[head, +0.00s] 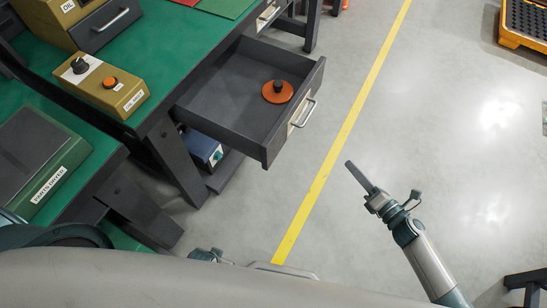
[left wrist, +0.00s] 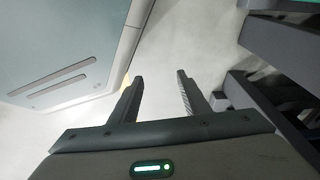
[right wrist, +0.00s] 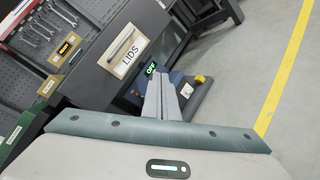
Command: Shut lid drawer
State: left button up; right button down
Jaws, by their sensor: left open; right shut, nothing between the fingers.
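The lid drawer (head: 218,112) is dark grey and stands pulled out from under the green-topped bench in the head view. An orange round lid with a black knob (head: 277,92) lies in it. The drawer front has a metal handle (head: 303,112); in the right wrist view the front carries a "LIDS" label (right wrist: 129,57). My right gripper (head: 350,165) is shut and empty, out over the floor to the right of the drawer front and apart from it. My left gripper (left wrist: 160,76) is open and empty in the left wrist view, away from the drawer.
A yellow control box (head: 101,83) and a green "PARTS DRYER" box (head: 39,155) stand on the green surfaces at left. A blue device (head: 200,148) sits below the drawer. The grey floor right of the yellow line (head: 340,145) is clear around my right arm.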

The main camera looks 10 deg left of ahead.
aim_at(274, 145)
pick_arm(q)
jog(key=w+r+b, duration=0.1)
jog(key=w+b, duration=0.1)
jog(key=w+r, duration=0.1)
jog(key=shift+d+r+b, duration=0.25)
jog(key=shift+r+b, duration=0.05)
jog(key=shift+b, duration=0.1)
pick_arm(e)
jog(key=s+a+r+n+g+y, duration=0.6)
jog(key=r+n, duration=0.3)
jog(key=n, duration=0.8)
jog(key=shift+s+a+g, duration=0.5)
jog(key=shift+s+a, duration=0.05)
jog(key=shift+a, duration=0.35)
pick_arm(q)
jog(key=shift+s+f, duration=0.1)
pick_arm(e)
jog(key=shift+w+a, duration=0.1)
